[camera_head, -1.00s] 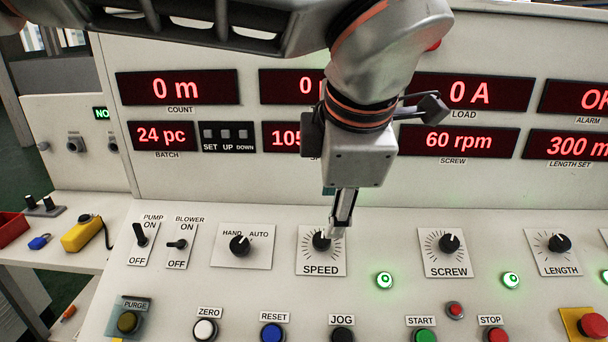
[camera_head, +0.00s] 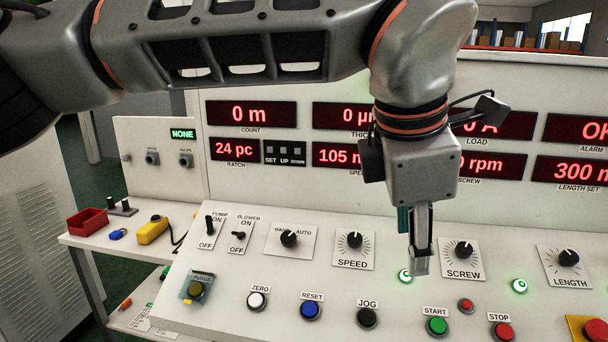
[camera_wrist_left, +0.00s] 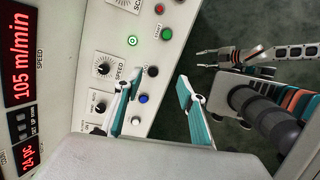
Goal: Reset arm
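My left gripper (camera_head: 420,266) hangs in front of the sloped control panel, between the SPEED knob (camera_head: 354,240) and the SCREW knob (camera_head: 463,249). It looks apart from both knobs. In the left wrist view its two teal fingers (camera_wrist_left: 160,105) are spread with nothing between them. The head view shows the gripper edge-on. My right gripper (camera_wrist_left: 203,59) shows only in the left wrist view, small, beyond the panel edge over the dark floor. Its fingers look parted and empty.
Below stand the blue RESET button (camera_head: 310,309), black JOG button (camera_head: 367,317) and green START button (camera_head: 437,325). A red stop button (camera_head: 595,331) is at far right. A red bin (camera_head: 87,222) and yellow tool (camera_head: 152,231) lie on the left side table.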

